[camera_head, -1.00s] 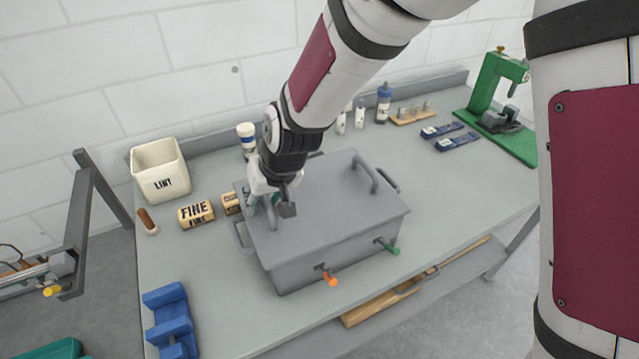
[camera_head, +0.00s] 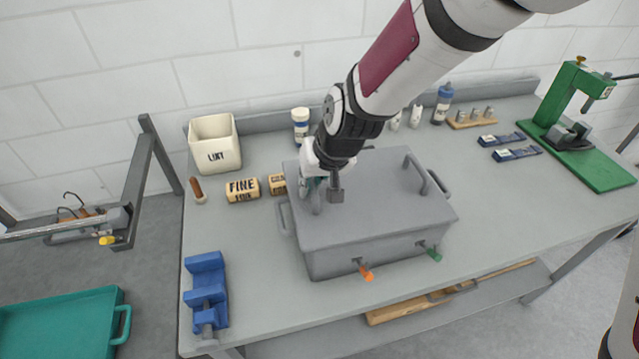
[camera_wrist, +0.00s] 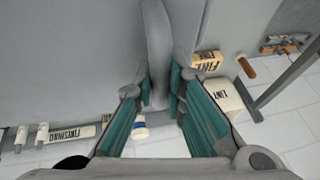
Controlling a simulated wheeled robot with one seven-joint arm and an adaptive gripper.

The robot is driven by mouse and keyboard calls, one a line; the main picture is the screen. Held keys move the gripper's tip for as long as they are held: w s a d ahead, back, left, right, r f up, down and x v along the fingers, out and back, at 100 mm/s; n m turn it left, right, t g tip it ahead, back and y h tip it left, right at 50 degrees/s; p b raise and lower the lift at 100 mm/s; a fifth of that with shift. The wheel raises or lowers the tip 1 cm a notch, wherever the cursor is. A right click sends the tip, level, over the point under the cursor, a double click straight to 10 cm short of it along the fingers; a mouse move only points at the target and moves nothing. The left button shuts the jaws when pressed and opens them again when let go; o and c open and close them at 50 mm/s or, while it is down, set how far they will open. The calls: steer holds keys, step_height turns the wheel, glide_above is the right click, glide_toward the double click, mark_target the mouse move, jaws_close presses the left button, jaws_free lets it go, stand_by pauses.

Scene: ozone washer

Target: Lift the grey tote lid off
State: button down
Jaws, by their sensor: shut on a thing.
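The grey tote (camera_head: 350,260) stands on the bench with its flat grey lid (camera_head: 385,205) on top. I see no clear gap between lid and tote. The lid has a bar handle near each end; the right handle (camera_head: 428,176) is free. My gripper (camera_head: 322,192) is at the left handle, pointing down. In the wrist view, my gripper (camera_wrist: 158,92) has its teal-padded fingers on either side of the grey left handle (camera_wrist: 157,45), shut on it. The handle is partly hidden in the head view.
An orange tap (camera_head: 366,273) and a green tap (camera_head: 433,254) stick out of the tote's front. A LINT bin (camera_head: 215,150), FINE block (camera_head: 242,190) and blue vise (camera_head: 206,292) are to the left. A green press (camera_head: 575,120) stands far right.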

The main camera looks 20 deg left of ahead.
steer(key=shift+r, duration=0.5)
steer(key=shift+b+v, duration=0.35)
steer(key=shift+v, duration=0.6)
steer(key=s+d+r+b, duration=0.1)
steer(key=s+d, duration=0.9)
steer(key=s, duration=0.1)
steer(key=shift+d+r+b, duration=0.25)
steer(key=shift+b, duration=0.15)
steer(key=shift+r, duration=0.15)
step_height(320, 180, up, 9)
steer(key=p, duration=0.5)
steer(key=shift+p, duration=0.4)
steer(key=shift+w, duration=0.1)
